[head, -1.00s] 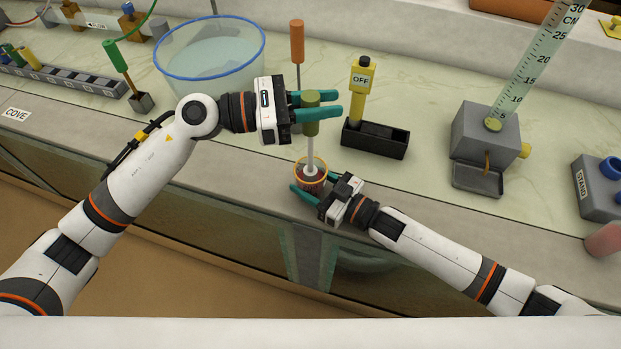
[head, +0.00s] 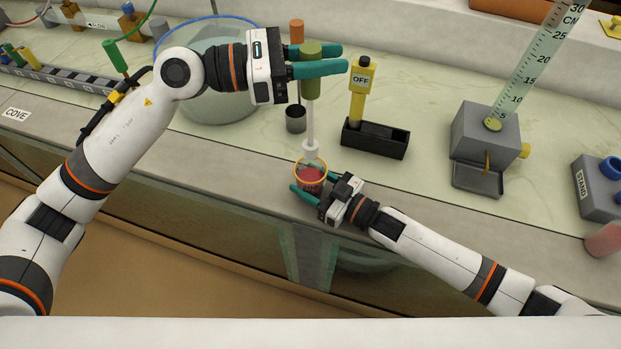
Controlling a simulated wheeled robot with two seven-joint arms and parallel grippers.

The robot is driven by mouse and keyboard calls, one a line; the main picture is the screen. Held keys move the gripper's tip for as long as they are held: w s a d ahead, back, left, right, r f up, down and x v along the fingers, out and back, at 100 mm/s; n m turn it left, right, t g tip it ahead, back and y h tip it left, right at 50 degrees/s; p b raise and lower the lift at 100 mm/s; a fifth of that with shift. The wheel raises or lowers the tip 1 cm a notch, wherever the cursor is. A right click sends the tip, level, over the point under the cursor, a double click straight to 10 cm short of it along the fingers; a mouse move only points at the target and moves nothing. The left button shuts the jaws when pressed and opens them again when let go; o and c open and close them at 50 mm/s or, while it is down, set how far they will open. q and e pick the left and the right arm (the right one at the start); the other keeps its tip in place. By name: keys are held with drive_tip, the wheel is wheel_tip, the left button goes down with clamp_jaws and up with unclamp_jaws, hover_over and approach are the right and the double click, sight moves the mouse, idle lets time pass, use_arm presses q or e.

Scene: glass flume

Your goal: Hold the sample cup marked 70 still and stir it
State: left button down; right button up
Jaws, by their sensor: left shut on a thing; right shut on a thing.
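The sample cup (head: 311,177), with an orange rim and dark red contents, stands near the counter's front edge. No 70 mark can be read on it. My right gripper (head: 313,184) is shut on the cup, one finger on either side. My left gripper (head: 330,59) is shut on the olive-green handle of a stirrer (head: 311,88), which hangs upright above the cup. The stirrer's white lower end (head: 310,151) is at or just above the far side of the cup's rim; I cannot tell whether it touches.
Behind my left gripper an orange-handled tool (head: 296,32) stands in a small dark holder (head: 296,119). A yellow OFF device (head: 360,85) stands in a black tray (head: 375,140) to the right. A blue-rimmed basin (head: 215,100) is partly hidden by my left arm.

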drive_tip(key=o, duration=1.1)
drive_tip(key=shift+c, duration=0.2)
drive_tip(key=v, duration=1.2)
drive_tip(key=shift+s, duration=0.15)
